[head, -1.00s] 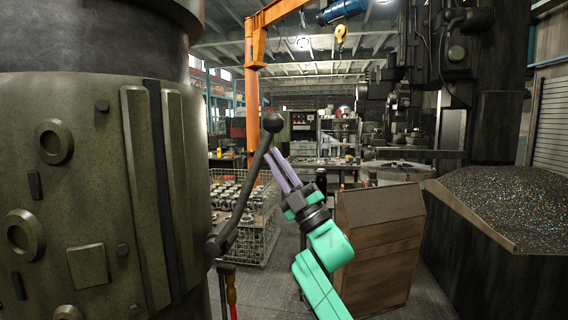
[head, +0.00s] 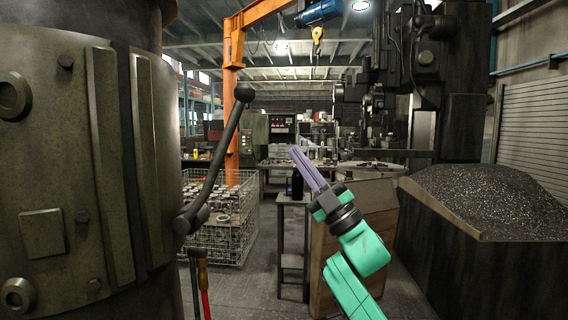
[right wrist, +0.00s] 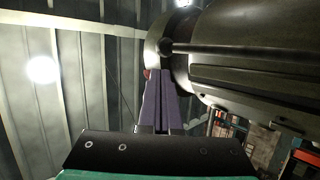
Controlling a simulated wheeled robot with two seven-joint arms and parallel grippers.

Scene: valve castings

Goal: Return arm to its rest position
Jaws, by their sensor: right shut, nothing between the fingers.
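My right gripper (head: 309,169) is in the middle of the head view, on a green arm coming up from the bottom. Its purple fingers are together and hold nothing, pointing up and to the left. They also show in the right wrist view (right wrist: 158,100), pointing up, with the dark machine body (right wrist: 250,60) behind and to the right. A lever with a round knob (head: 244,92) stands on the green machine (head: 80,180) at the left. The gripper is to the right of the lever, with a gap between them in the picture. My left gripper is out of view.
A wire crate (head: 222,240) of metal castings stands beyond the lever. A small stand (head: 292,201) with a dark bottle is near the middle. A brown cabinet (head: 385,200) is behind my right arm. A bin of metal chips (head: 485,200) fills the right side.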

